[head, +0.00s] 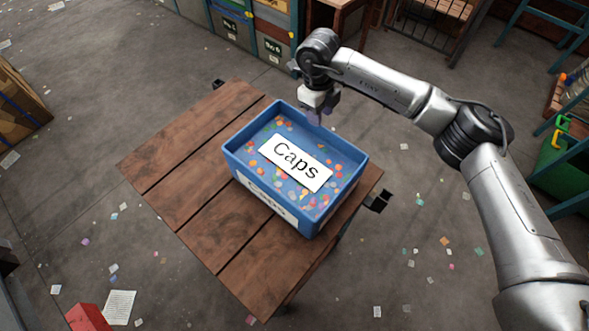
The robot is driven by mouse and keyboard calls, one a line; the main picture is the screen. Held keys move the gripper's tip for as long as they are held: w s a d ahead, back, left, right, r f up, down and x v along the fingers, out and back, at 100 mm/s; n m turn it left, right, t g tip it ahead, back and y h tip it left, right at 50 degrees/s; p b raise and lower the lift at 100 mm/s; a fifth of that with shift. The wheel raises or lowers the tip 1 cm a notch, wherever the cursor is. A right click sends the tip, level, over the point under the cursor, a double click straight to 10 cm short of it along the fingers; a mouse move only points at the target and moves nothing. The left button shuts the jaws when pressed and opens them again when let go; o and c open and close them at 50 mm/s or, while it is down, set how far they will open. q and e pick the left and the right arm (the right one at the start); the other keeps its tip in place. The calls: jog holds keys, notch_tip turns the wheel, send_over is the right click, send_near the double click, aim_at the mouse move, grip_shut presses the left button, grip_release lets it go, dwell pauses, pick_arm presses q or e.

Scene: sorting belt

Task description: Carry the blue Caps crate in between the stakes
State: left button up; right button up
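The blue Caps crate (233,160) sits on a brown plank table top, turned at an angle to the planks. It holds many small coloured caps, and a white Caps label lies across its inside; another label is on its near side. My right gripper (315,112) points down at the crate's far rim, near its far right corner. Its fingertips are small and partly merged with the rim, so I cannot tell whether they grip it. My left gripper is not in view. I cannot make out any stakes.
The plank table (215,235) has bare room left of and in front of the crate. Dark brackets (378,199) stick out at its edge. Paper scraps litter the floor.

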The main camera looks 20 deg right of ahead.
aim_at(319, 137)
jog(key=shift+s+d+f, duration=0.1)
jog(key=shift+s+f, duration=0.15)
jog(key=shift+f, duration=1.25)
jog(key=shift+s+f, duration=0.2)
jog(key=shift+f, duration=1.3)
jog(key=shift+c, duration=0.4)
grip_shut()
jog(key=shift+r, duration=0.2)
